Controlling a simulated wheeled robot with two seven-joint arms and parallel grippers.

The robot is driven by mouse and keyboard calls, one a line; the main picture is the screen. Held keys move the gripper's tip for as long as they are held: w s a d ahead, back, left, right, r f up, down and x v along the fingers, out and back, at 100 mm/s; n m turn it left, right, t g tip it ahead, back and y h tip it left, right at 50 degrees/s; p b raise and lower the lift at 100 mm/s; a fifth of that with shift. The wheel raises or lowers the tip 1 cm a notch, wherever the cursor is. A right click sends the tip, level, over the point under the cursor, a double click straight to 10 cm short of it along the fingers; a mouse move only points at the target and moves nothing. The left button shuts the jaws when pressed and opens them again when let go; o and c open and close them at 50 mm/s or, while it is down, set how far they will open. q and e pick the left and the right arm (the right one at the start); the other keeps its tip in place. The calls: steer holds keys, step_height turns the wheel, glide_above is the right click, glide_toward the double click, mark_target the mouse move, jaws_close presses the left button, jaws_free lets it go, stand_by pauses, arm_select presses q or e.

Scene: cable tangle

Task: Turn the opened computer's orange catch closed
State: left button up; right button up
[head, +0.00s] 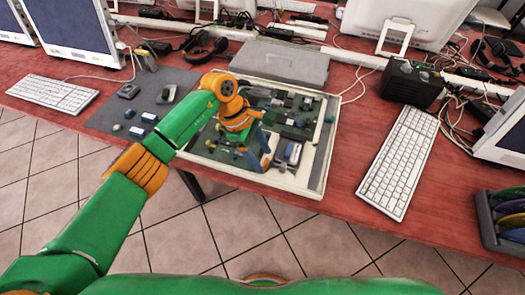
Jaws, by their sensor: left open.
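The opened computer (327,140) lies flat on the red table, its pale rim around green circuit boards and dark parts. My left gripper (264,156) is over the middle of the open case, pointing down, with its fingers apart and empty. The orange catch cannot be told apart; my orange wrist and the gripper cover part of the case. A silvery block (291,152) sits in the case just right of the fingers. Whether the fingers touch anything inside is unclear. My right gripper is out of view.
A grey mat (103,118) with small parts lies left of the case. A grey panel (282,62) lies behind it. A white keyboard (397,165) and a black box (408,82) stand to the right, with loose cables and headphones (204,44) at the back.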

arm_select(q)
steer(key=shift+w+d+f, duration=0.1)
steer(key=shift+d+f, duration=0.1)
steer(key=shift+f, duration=0.3)
steer(key=shift+w+f, duration=0.25)
steer(key=shift+f, duration=0.05)
steer(key=shift+s+r, duration=0.1)
steer(key=c, duration=0.4)
jaws_close()
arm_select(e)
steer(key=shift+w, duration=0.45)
